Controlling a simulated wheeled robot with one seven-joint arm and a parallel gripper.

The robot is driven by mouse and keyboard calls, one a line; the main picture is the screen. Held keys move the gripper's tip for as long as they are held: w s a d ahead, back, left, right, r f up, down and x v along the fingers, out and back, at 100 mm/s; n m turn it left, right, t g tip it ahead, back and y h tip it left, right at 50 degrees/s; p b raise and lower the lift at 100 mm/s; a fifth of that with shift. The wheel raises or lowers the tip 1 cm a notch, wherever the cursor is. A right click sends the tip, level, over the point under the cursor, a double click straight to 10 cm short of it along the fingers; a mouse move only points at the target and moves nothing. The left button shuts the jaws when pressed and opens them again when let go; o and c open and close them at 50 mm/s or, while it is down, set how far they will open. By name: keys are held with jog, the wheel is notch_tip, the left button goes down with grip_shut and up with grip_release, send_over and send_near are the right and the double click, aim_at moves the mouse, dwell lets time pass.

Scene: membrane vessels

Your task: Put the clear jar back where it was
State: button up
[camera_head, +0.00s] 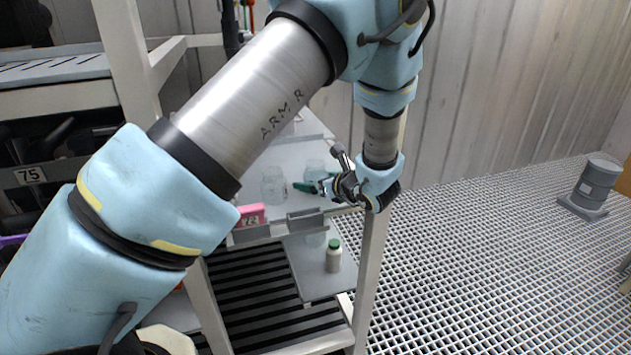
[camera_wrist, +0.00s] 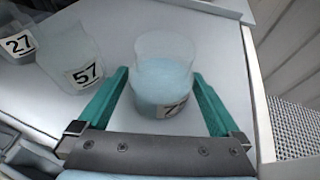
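A clear jar (camera_wrist: 164,65) with a pale bluish look stands upright on a light shelf in the wrist view. Its dark-on-white label starts with a 7; the rest is hidden by my gripper's bar. In the head view my gripper (camera_head: 308,187) is at the shelf's right part, close to a clear jar (camera_head: 315,169). Another clear jar, labelled 57 (camera_wrist: 72,57), stands to the left in the wrist view.
A further container labelled 27 (camera_wrist: 18,45) is at the wrist view's far left. In the head view a clear jar (camera_head: 273,186) and a pink item (camera_head: 251,215) are on the shelf (camera_head: 290,153). A rack post (camera_head: 370,270) is near my gripper.

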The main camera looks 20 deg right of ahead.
jog(key=shift+r, duration=0.15)
jog(key=b+v, duration=0.1)
jog(key=v, duration=1.1)
dwell(0.3)
